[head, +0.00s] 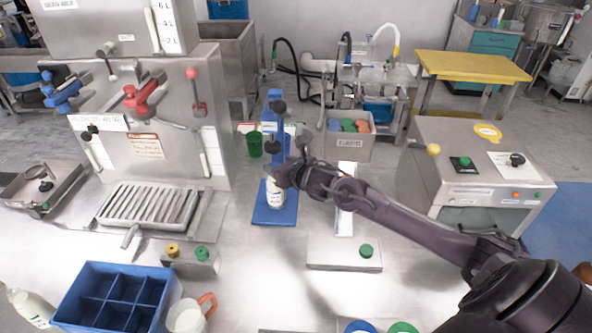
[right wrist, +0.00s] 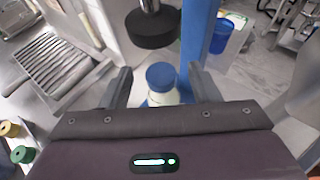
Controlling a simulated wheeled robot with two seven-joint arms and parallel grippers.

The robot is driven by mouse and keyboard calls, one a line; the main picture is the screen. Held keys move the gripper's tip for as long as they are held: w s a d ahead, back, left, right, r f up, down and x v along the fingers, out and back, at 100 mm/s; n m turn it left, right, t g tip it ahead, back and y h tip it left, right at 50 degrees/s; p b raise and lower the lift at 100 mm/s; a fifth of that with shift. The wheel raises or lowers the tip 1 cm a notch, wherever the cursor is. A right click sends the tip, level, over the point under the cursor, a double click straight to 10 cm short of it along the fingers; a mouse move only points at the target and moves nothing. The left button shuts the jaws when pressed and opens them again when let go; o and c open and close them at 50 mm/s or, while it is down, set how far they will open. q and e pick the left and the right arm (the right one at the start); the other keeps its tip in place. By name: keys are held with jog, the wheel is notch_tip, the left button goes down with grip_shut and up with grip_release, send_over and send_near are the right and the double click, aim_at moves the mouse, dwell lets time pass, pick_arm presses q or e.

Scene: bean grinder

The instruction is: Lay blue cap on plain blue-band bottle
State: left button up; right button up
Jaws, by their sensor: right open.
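A white bottle (head: 275,194) stands on the blue base plate (head: 266,217) of a press. In the right wrist view a blue cap (right wrist: 161,77) sits on top of the white bottle (right wrist: 163,98); whether it is pressed down cannot be told. My right gripper (head: 284,178) is at the bottle's top, and in the head view it hides the cap. In the right wrist view its fingers (right wrist: 159,84) are apart, one on each side of the cap, with gaps visible. The black press head (right wrist: 152,29) hangs above the cap. My left gripper is not in view.
The blue press column (head: 276,135) rises close behind the gripper. A blue divided crate (head: 117,268), a pitcher (head: 189,317) and another bottle (head: 32,306) stand at front left. Blue (head: 358,326) and green (head: 403,328) round pieces show at the bottom edge.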

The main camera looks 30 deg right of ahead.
jog(key=b+v, duration=0.1)
jog(key=v, duration=0.9)
jog(key=shift+s+b, duration=0.35)
